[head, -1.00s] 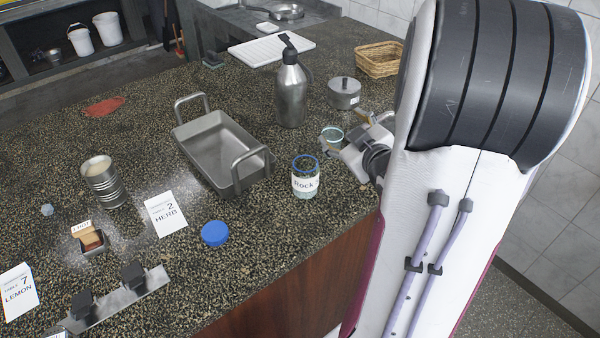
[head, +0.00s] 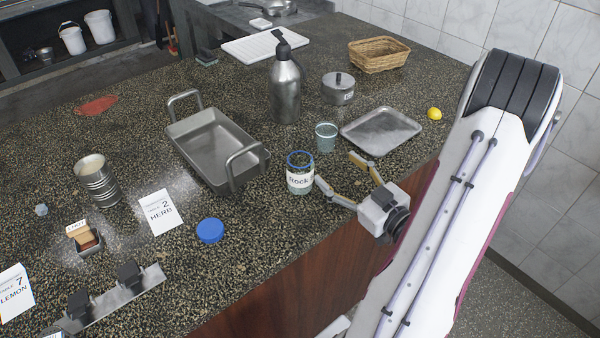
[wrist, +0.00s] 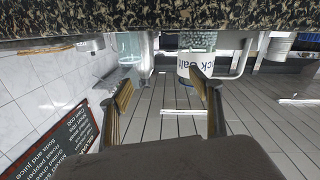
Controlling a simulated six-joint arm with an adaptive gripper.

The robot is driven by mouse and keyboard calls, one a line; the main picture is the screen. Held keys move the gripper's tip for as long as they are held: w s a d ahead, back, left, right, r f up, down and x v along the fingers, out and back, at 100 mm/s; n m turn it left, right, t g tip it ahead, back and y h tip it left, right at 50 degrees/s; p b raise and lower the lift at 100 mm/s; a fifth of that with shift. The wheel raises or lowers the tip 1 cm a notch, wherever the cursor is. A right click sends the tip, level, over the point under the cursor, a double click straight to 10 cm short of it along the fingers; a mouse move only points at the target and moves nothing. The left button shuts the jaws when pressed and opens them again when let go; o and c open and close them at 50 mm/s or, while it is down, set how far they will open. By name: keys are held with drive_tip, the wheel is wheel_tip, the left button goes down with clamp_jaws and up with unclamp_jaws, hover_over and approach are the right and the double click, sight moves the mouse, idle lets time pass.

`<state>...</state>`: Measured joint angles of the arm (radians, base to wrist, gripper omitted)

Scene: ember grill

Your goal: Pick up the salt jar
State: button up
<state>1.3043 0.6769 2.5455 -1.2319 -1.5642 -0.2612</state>
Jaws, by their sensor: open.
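In the wrist view the jar lies near the right finger, not centred between the fingers of the gripper (wrist: 160,85).
A glass (head: 326,137) stands just behind the jar. A metal tray (head: 380,131) and a lemon (head: 434,114) lie to the right. A roasting pan (head: 215,150) is left of the jar, a steel bottle (head: 286,90) behind. A blue lid (head: 210,230) lies front left.

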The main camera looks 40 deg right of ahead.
sight(310, 180)
drive_tip(key=a+f+y, duration=0.2)
drive_tip(key=a, duration=0.1)
drive_tip(key=a+f, duration=0.1)
drive_tip(key=a, duration=0.1)
drive_tip(key=shift+s+a+f+y, duration=0.1)
drive_tip(key=shift+s+a+y, duration=0.15)
drive_tip(key=shift+s+y, duration=0.15)
drive_tip(key=shift+w, duration=0.15)
drive_tip(key=shift+w+a, duration=0.1)
drive_tip(key=shift+w, duration=1.05)
drive_tip(key=shift+w, duration=0.15)
drive_tip(key=shift+w+a+r, duration=0.1)
drive_tip(key=shift+w+r, duration=0.05)
drive_tip(key=shift+w, duration=1.1)
drive_tip(key=shift+w+a+r, duration=0.1)
drive_tip(key=shift+w, duration=1.1)
drive_tip(key=shift+c, duration=0.4)
drive_tip(key=c, duration=1.3)
drive_tip(key=shift+r, duration=0.15)
